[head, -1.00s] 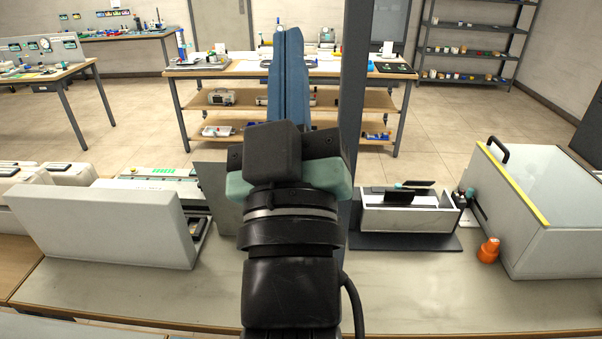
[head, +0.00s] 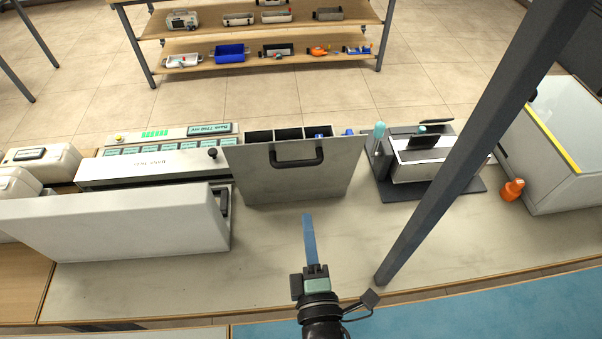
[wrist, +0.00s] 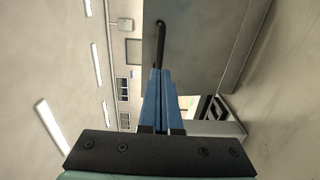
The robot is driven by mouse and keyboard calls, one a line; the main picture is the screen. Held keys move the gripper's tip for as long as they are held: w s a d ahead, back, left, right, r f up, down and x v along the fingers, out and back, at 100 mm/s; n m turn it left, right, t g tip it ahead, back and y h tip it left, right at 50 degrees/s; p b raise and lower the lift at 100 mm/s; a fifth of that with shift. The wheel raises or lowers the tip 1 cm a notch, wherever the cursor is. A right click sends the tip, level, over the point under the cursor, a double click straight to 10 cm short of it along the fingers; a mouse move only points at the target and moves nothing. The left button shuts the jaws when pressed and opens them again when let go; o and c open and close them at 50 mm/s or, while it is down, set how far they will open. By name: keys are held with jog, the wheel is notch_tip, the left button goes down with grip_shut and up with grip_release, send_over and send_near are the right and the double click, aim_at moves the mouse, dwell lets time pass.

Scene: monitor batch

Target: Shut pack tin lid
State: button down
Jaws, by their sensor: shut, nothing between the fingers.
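The pack tin (head: 290,134) stands at the middle of the bench in the head view, with dark compartments open at the top. A grey panel with a black bar handle (head: 297,160) stands up on its near side and looks like the lid, raised. In the wrist view the panel (wrist: 205,45) fills the upper right, with the handle (wrist: 160,42) on its left edge. My gripper (head: 307,217) has long blue fingers and is shut and empty. It is on the near side of the panel, pointing towards it. The fingers also show in the wrist view (wrist: 159,74); I cannot tell the exact gap.
A large pale slanted panel (head: 120,228) stands at left, before a device with teal labels (head: 165,160). A dark post (head: 470,130) rises at right. The bench front is bare.

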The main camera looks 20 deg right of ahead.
jog(key=p, duration=0.3)
send_near(297, 165)
jog(key=x, duration=0.5)
jog(key=shift+d, duration=0.2)
jog(key=shift+x, duration=0.85)
jog(key=shift+f, duration=0.15)
jog(key=shift+w+a, duration=0.1)
jog(key=shift+a, duration=0.05)
